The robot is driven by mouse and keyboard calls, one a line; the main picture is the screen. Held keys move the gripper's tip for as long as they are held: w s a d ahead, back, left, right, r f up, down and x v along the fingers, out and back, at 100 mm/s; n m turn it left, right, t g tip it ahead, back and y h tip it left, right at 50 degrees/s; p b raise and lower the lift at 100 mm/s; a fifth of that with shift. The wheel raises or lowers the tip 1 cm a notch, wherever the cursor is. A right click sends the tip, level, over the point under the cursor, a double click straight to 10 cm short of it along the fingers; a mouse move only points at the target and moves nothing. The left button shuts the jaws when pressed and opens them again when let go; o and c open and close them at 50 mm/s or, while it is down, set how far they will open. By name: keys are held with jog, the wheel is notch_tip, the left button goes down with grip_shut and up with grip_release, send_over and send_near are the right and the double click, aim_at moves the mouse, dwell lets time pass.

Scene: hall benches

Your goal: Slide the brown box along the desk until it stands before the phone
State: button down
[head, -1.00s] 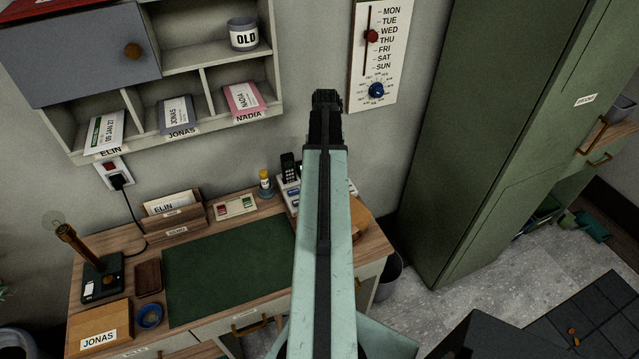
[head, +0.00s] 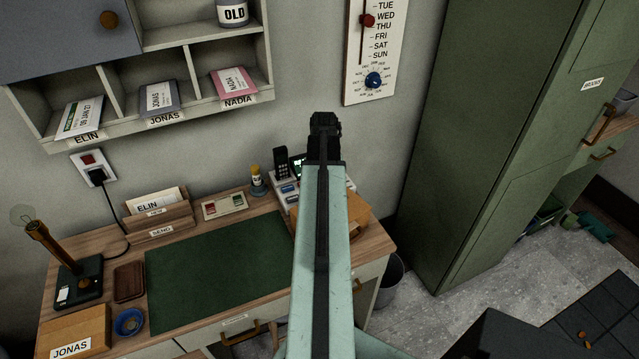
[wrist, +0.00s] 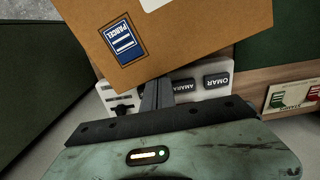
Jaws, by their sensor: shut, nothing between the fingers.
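A brown box (head: 350,215) with a blue PARCEL label, seen in the wrist view (wrist: 185,35), sits at the right end of the desk, partly hidden by my arm in the head view. The phone (head: 281,162) is a black handset on a pale base with name keys (wrist: 215,82), behind the box. My gripper (head: 325,122) is shut and empty. In the wrist view its fingers (wrist: 157,95) lie over the phone base, beside the box edge; I cannot tell whether they touch.
Another brown box labelled JONAS (head: 75,330) stands at the desk's front left. A green mat (head: 215,270) covers the middle and is clear. A green cabinet (head: 490,130) rises on the right.

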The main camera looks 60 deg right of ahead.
jog(key=s+a, duration=0.2)
jog(key=s, duration=0.1)
jog(key=shift+a, duration=0.1)
dwell(0.4)
jog(key=w+d, duration=0.2)
jog(key=w, duration=0.1)
jog(key=shift+w+d, duration=0.2)
jog(key=shift+d, duration=0.05)
notch_tip(320, 180, up, 10)
jog(key=p, duration=1)
jog(key=shift+s, duration=0.1)
